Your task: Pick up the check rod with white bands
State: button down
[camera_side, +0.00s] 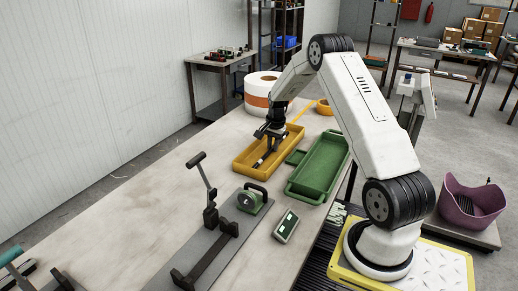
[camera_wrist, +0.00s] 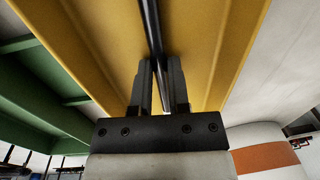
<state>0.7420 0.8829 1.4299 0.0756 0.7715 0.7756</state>
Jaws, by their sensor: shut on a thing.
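The check rod (camera_side: 262,159) is dark and thin with light bands, and it shows inside the yellow tray (camera_side: 240,166) in the side view. My gripper (camera_side: 268,136) reaches down into that tray from above. In the wrist view the dark rod (camera_wrist: 152,28) runs between the two fingers, and my gripper (camera_wrist: 159,68) is shut on it. The yellow tray's floor (camera_wrist: 105,45) lies behind the rod there. I cannot tell whether the rod still touches the tray floor. The part of the rod at the fingers is partly hidden.
A green tray (camera_side: 305,193) stands right of the yellow one. A small green device (camera_side: 286,226) and a grey plate with a lever clamp (camera_side: 210,217) are nearer on the table. A white roll with an orange band (camera_side: 257,101) stands behind.

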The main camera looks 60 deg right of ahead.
jog(key=shift+r, duration=0.15)
jog(key=shift+r, duration=0.5)
notch_tip(320, 180, up, 2)
jog(key=s+a+r, duration=0.8)
jog(key=s+r, duration=0.1)
jog(key=s, duration=0.2)
jog(key=shift+s+r, duration=0.25)
jog(key=shift+r, duration=0.1)
jog(key=shift+r, duration=0.1)
dwell(0.4)
